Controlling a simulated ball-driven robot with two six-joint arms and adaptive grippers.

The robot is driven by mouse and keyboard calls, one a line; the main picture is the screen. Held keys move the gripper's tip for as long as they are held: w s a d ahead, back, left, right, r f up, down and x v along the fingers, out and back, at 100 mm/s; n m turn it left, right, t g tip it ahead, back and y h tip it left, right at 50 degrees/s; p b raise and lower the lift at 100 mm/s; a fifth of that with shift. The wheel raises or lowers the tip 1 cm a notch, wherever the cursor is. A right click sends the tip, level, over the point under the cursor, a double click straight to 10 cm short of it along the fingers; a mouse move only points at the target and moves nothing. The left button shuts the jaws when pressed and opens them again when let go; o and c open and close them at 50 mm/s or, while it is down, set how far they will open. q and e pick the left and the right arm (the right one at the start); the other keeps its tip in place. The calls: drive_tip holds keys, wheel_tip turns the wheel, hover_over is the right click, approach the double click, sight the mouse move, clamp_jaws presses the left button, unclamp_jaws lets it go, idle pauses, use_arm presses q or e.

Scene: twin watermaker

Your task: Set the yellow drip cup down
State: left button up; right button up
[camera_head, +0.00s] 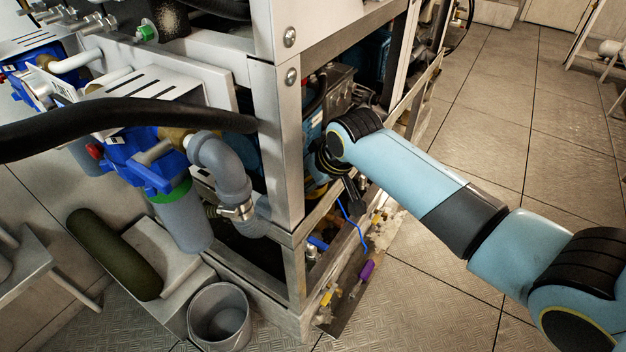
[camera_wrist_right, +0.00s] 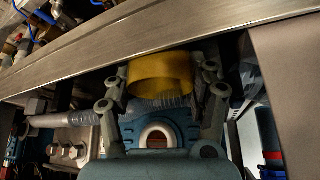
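The yellow drip cup (camera_wrist_right: 160,72) is at the upper middle of the right wrist view, under a metal frame beam. My right gripper (camera_wrist_right: 160,88) has a finger on each side of the cup and appears shut on it, though the exact contact is dim. In the head view my right arm reaches in from the right, and its gripper (camera_head: 345,190) is inside the open side of the machine frame. Only a small yellow patch of the cup (camera_head: 317,189) shows there; the frame post and gripper hide most of it. My left gripper is not in view.
The metal frame post (camera_head: 277,150) and lower rail stand close to my right gripper. A blue cable (camera_head: 352,222) hangs below it. A tray (camera_head: 345,297) with small coloured parts lies along the frame's foot. A grey bucket (camera_head: 219,318) stands at front. Tiled floor is clear at right.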

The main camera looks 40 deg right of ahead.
drive_tip(key=shift+o, duration=0.6)
drive_tip(key=shift+s+r, duration=0.15)
drive_tip(key=shift+r, duration=0.15)
drive_tip(key=p+v, duration=0.2)
drive_tip(key=v, duration=0.9)
drive_tip(key=shift+r+p, duration=0.25)
drive_tip(key=shift+p, duration=0.05)
drive_tip(key=shift+s, duration=0.1)
